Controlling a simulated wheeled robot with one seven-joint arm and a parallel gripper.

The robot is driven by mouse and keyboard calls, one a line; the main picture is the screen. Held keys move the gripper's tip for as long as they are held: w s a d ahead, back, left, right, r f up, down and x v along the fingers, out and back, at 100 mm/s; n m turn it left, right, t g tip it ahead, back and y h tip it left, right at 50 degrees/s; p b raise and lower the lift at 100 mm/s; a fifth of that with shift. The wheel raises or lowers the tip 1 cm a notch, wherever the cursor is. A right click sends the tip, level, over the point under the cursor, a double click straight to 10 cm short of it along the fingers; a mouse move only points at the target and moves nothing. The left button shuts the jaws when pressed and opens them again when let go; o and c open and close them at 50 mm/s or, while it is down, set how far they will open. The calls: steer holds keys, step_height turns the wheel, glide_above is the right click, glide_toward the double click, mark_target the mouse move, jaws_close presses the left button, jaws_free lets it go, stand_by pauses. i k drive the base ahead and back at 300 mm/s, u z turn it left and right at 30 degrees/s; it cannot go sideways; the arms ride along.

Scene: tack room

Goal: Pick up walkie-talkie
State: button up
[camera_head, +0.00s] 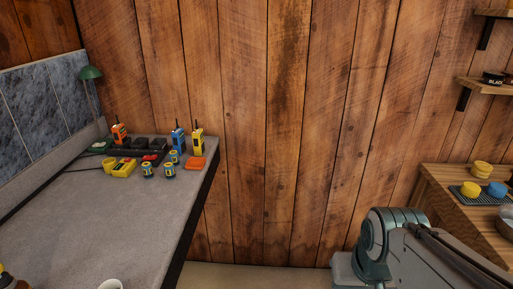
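Three upright walkie-talkies stand on the grey counter (95,218) at the left, near its far end. An orange walkie-talkie (119,134) is at the left of the group, at a dark charging rack (150,146). A blue walkie-talkie (178,140) and a yellow walkie-talkie (197,142) stand side by side to its right. Whether each sits in a slot is too small to tell. Part of my arm shows at the lower right, well apart from the counter. My gripper is out of view.
Small blue-and-yellow cylinders (147,169), a yellow device (124,167) and a flat orange item (196,163) lie before the rack. A wooden table (436,186) with yellow and blue items is at right. The counter's middle is clear.

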mark_target(197, 135)
steer(key=z, duration=0.4)
steer(key=k, duration=0.6)
steer(key=z, duration=0.25)
steer(key=i, duration=1.55)
steer(key=u, duration=1.15)
steer(key=i, duration=0.95)
steer(key=u, duration=1.4)
steer(key=i, duration=0.4)
steer(key=u, duration=0.45)
